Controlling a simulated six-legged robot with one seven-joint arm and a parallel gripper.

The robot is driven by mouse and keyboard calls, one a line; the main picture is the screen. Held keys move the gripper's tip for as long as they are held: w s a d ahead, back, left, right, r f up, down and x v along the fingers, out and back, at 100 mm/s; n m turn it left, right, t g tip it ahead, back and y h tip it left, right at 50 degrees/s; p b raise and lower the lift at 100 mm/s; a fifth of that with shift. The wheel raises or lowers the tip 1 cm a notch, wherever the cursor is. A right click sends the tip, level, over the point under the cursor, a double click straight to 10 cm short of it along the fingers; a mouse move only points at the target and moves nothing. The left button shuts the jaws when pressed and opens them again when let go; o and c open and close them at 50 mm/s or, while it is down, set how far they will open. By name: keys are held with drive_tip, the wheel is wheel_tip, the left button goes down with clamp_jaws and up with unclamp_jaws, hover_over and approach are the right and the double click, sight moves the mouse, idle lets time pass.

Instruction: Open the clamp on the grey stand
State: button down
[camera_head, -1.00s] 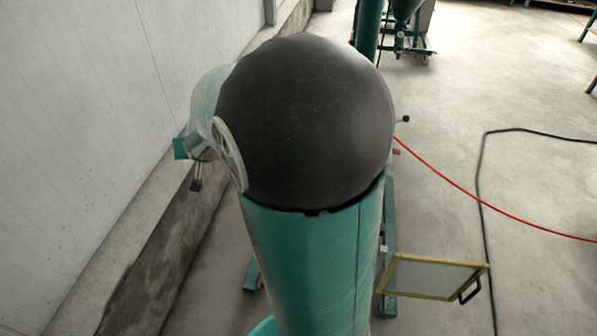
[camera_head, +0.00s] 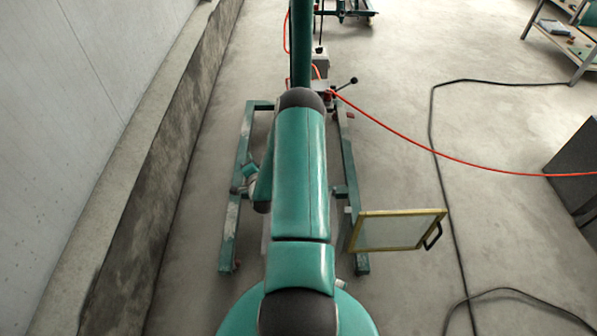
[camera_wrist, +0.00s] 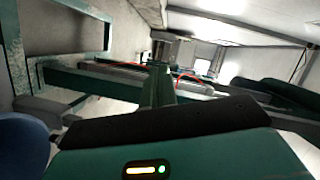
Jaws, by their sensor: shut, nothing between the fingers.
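A yellow-framed clear panel (camera_head: 398,231) with a black handle stands right of my arm. A red hose (camera_head: 440,150) and a black cable (camera_head: 435,135) cross the floor. A wall (camera_head: 90,120) closes the left side. A shelf (camera_head: 562,42) stands far right.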

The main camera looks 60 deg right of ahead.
drive_tip(key=s+a+f+m+g+h, duration=0.1)
drive_tip(key=s+f+m+g+h, duration=0.2)
drive_tip(key=s, duration=0.6)
drive_tip(key=s+a+f+m+g+h, duration=0.1)
drive_tip(key=s+f+m+g+h, duration=0.2)
drive_tip(key=s+f+m, duration=0.4)
wheel_tip(320, 180, down, 2)
drive_tip(key=shift+s+a+f+m+g+h, duration=0.1)
drive_tip(key=shift+s+a+m+g+h, duration=0.3)
drive_tip(key=shift+s, duration=0.45)
drive_tip(key=shift+d, duration=0.15)
drive_tip(key=x, duration=1.4)
